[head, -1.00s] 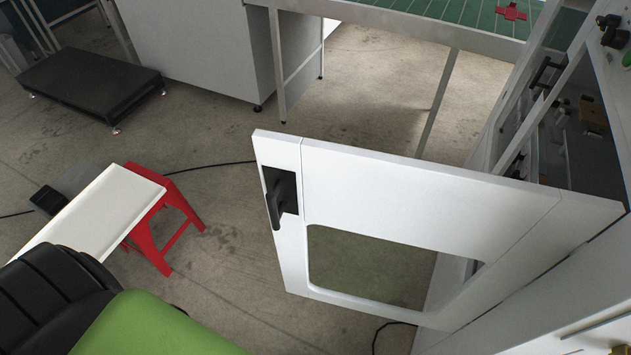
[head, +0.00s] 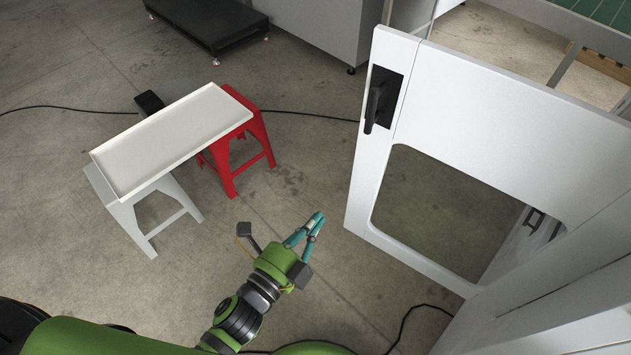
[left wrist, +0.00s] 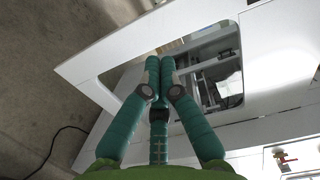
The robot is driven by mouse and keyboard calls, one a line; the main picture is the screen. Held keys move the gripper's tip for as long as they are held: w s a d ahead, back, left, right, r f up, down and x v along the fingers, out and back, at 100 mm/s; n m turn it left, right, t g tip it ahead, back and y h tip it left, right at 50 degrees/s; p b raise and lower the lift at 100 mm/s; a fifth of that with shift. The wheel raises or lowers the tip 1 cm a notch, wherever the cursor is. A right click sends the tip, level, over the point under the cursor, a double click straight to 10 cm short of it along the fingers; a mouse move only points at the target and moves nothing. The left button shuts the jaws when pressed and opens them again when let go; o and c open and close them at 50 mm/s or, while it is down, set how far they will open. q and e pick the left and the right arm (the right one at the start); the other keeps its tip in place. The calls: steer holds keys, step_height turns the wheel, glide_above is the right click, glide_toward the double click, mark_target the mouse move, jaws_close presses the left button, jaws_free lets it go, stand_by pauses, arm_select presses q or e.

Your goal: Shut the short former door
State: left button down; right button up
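The short former door (head: 508,100) is a white panel with a large window opening and a black handle (head: 378,102) near its left edge. It stands swung open at the right of the head view. My left gripper (head: 317,221) has teal fingers and is left of and below the door's free edge, apart from it in the picture. In the left wrist view its fingertips (left wrist: 160,62) meet with nothing between them, and the white door (left wrist: 125,40) shows beyond them. My right gripper is not in view.
A white tray (head: 118,181) lies across a red stool (head: 261,140) and a light grey stool (head: 131,225) at the left. A black low platform (head: 208,22) stands at the back. Dark cables lie on the floor. The concrete between stools and door is open.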

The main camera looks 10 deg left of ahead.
mark_target(357, 164)
arm_select(q)
steer(key=p+x, duration=0.1)
steer(key=x, duration=0.3)
steer(key=p+x, duration=0.1)
steer(key=x, duration=0.4)
steer(key=p+x, duration=0.1)
steer(key=x, duration=0.4)
steer(key=shift+w+r, duration=0.1)
steer(key=shift+r, duration=0.3)
